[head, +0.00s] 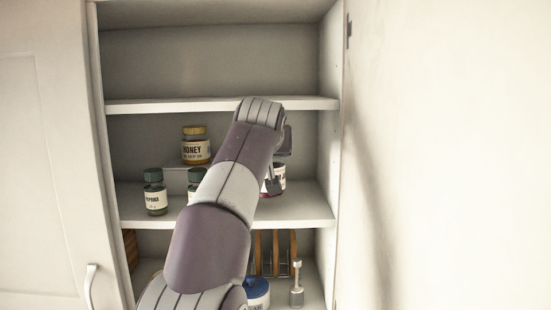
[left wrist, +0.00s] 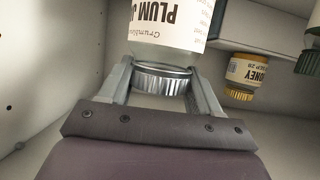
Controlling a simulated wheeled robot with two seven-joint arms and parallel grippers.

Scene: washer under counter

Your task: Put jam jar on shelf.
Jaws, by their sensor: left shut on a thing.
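The jam jar (left wrist: 168,25), with a white plum jam label and a silver lid, shows upside down in the left wrist view. My left gripper (left wrist: 162,72) is shut on its lid, one finger on each side. In the head view the jar (head: 280,178) is partly hidden behind my left gripper (head: 272,182), at the right part of the middle shelf (head: 295,212). The jar looks upright and close to the shelf board; I cannot tell whether its base touches. My right gripper is not in view.
A honey jar (head: 195,147) stands on a small riser at the back left. A paprika jar (head: 154,192) stands in front at left, with another green-lidded jar (head: 196,180) partly behind my arm. The upper shelf (head: 300,103) is above. The cabinet's right wall (head: 328,165) is close to the jam jar.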

